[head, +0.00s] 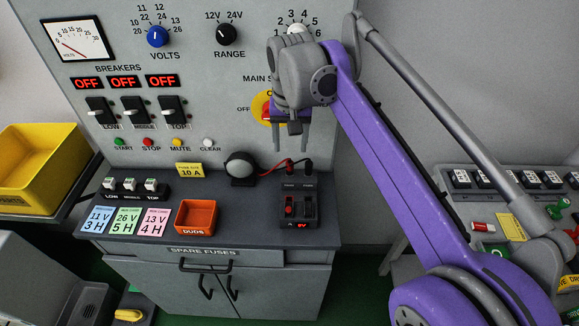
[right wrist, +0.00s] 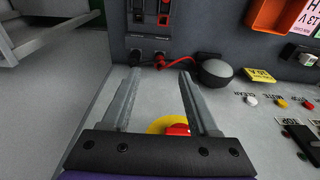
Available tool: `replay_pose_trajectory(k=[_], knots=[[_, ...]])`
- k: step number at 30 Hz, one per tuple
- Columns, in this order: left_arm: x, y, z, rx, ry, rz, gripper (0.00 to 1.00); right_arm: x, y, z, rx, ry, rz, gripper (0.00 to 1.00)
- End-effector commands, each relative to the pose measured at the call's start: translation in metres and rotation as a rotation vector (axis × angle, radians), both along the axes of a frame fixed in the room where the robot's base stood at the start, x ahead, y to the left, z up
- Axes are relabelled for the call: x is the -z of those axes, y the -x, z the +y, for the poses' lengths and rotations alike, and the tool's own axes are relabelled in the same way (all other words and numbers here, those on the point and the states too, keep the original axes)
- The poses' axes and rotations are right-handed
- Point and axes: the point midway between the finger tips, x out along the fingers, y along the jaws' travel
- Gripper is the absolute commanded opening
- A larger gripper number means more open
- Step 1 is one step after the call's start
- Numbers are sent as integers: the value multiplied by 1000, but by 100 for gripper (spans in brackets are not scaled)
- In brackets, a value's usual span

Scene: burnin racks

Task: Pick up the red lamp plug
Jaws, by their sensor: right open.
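The red lamp plug (right wrist: 160,61) sits at the panel's foot in the right wrist view, beside a dark socket. A red cable (right wrist: 180,60) runs from it to the dark round lamp (right wrist: 215,72). In the head view a red plug (head: 291,162) shows just below my fingertips. My right gripper (head: 291,148) is open and points down in front of the panel. In the right wrist view its two fingers (right wrist: 159,74) stand apart, with the plug just beyond the gap between their tips. Nothing is held. My left gripper is out of view.
A black fuse tester (head: 299,208) with a red display stands on the bench below. An orange duds bin (head: 196,217) and coloured cards lie to its left. The yellow and red main switch (head: 261,106) is behind my gripper. A yellow bin (head: 40,170) stands far left.

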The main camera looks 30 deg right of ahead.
Motion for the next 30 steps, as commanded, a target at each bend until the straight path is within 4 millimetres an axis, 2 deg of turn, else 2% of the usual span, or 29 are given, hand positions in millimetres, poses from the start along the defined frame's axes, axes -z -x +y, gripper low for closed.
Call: replay_pose_trajectory(k=[6,15,20,30], knots=[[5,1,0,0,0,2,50,2,-9,-8,34,-3,20,60],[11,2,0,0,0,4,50,46,-14,-10,34,-3,20,60],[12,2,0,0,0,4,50,56,-15,-11,34,-3,20,60],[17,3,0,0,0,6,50,100,-26,-16,34,-4,19,60]])
